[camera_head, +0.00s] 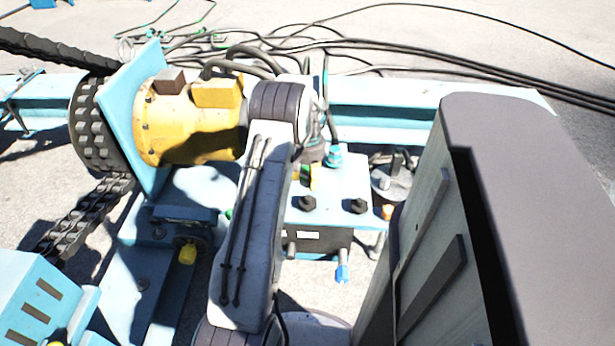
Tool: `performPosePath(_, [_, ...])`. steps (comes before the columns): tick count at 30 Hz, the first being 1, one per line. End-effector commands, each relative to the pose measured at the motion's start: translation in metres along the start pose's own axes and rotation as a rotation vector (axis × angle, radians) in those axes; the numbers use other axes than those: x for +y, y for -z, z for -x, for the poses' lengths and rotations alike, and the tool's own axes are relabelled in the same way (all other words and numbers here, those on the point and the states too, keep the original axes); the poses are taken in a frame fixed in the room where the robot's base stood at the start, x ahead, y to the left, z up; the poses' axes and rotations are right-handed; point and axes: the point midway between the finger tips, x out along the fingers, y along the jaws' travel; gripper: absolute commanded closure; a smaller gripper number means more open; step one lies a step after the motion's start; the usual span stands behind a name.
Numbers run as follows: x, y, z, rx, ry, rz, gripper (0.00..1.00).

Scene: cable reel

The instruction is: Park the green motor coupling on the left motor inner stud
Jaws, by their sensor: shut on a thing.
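My arm rises through the middle of the picture and bends over at its top. My gripper (311,158) is only partly visible below the wrist, just right of the arm, over the light-blue block. It is shut on what looks like the green motor coupling (305,172), a small green patch; its fingertips are hard to make out. A yellow piece (314,178) shows beside it. Another small green piece (229,214) peeks out at the arm's left edge. The yellow motor (195,128) stands on the left against a light-blue plate. I cannot make out the left motor inner stud.
The light-blue block (335,215) carries black knobs and a blue-tipped fitting (342,272). A yellow fitting (187,253) hangs below the motor. A light-blue beam (385,110) and loose black cables (440,55) lie behind. A chain (95,205) runs at left.

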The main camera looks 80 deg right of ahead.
Motion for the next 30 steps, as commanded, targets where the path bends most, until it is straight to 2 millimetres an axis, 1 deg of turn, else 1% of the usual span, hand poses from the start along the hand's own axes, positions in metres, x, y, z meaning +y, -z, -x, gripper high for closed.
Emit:
performPosePath(8, [0.0,0.001,-0.021,0.002,0.0,0.0,0.93])
performPosePath(21, [0.0,0.001,-0.065,0.001,0.0,0.0,0.93])
performPosePath(27, [0.0,0.001,-0.077,0.002,0.0,0.0,0.93])
performPosePath(30, [0.0,0.001,-0.081,0.002,0.0,0.0,0.93])
